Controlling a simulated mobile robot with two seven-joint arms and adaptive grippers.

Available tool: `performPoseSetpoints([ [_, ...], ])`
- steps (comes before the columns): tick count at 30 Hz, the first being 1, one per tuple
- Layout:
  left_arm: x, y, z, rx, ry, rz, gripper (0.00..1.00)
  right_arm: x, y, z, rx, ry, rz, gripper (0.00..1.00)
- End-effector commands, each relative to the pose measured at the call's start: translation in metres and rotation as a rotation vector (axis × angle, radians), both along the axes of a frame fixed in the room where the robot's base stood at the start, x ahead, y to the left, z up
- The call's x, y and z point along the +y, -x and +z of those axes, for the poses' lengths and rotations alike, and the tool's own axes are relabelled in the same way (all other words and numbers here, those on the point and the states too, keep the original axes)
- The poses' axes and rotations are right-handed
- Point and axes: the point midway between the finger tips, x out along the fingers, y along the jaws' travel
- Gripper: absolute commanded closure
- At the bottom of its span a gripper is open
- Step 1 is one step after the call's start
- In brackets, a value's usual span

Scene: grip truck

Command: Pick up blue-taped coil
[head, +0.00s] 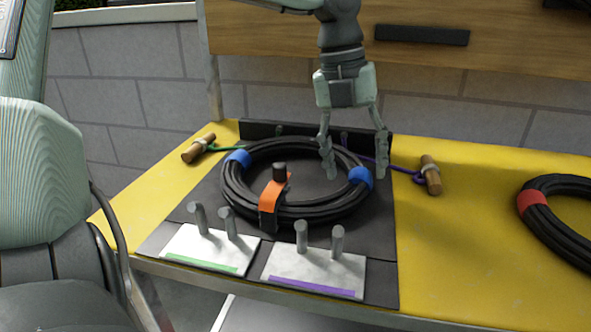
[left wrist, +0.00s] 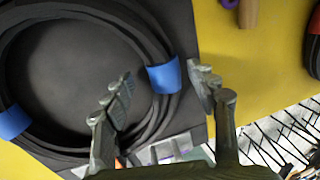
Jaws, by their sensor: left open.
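The black coil with blue tape bands (head: 238,200) lies flat on a dark mat (head: 377,233) on the yellow table. One blue band is at its left and another blue band (head: 360,177) at its right. My left gripper (head: 354,170) points down over the coil's right side. Its fingers are open, with the right blue band between them in the picture. In the left wrist view the coil (left wrist: 100,14) also shows, its blue band (left wrist: 164,76) between the open fingertips (left wrist: 160,80). Whether the fingers touch the coil is unclear. My right gripper is not in view.
White plates (head: 318,271) with grey pegs stand in front. Wooden toggles (head: 431,176) on cords lie at both sides. A red-taped black coil (head: 556,222) lies at right.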

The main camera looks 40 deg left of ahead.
Motion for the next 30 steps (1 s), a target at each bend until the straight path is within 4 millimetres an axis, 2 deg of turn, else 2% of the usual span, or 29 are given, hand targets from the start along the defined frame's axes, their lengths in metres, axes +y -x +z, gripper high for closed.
performPoseSetpoints([
  [4,-0.003,-0.001,-0.016,0.001,0.000,-0.002,0.42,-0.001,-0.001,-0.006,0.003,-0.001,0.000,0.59],
  [12,-0.004,-0.001,-0.018,-0.002,0.001,-0.001,0.43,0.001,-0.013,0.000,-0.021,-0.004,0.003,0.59],
  [26,-0.004,-0.001,-0.017,-0.002,0.000,-0.001,1.00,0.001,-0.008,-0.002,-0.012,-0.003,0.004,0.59],
  [30,-0.004,-0.001,-0.017,-0.002,0.000,-0.001,1.00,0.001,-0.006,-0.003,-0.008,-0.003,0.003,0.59],
])
